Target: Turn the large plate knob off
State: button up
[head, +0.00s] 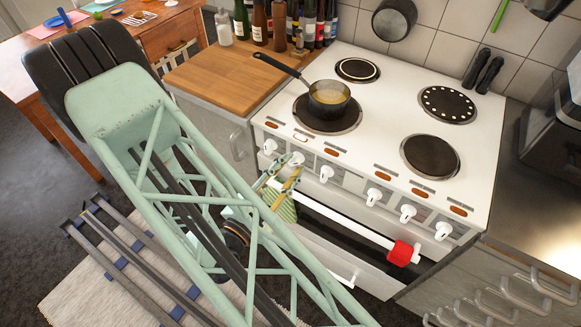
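The white cooker (385,130) has a row of several white knobs along its sloped front panel. The second knob from the left (297,158) is at the tips of my gripper (294,164). My gripper's two fingers are spaced apart, one on each side of that knob in the picture. I cannot tell whether they touch it. The leftmost knob (269,147) is just left of the fingers. A third knob (326,173) is to their right. Which knob serves the large plate is not readable. A pan (329,97) with yellowish contents stands on the front left plate (318,120).
The pan's black handle (279,66) points back left over the wooden counter (224,80). A white oven rail (345,219) with a red cloth-like item (402,253) runs below the knobs. A striped green cloth (283,206) hangs under my gripper. Bottles (259,23) stand behind.

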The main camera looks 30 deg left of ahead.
jog(key=shift+c, duration=0.9)
jog(key=c, duration=0.7)
jog(key=shift+n, duration=0.4)
jog(key=n+p, duration=0.2)
jog(key=n, duration=0.2)
jog(key=shift+n+p, duration=0.8)
jog(key=shift+n, duration=1.2)
jog(key=o, duration=0.9)
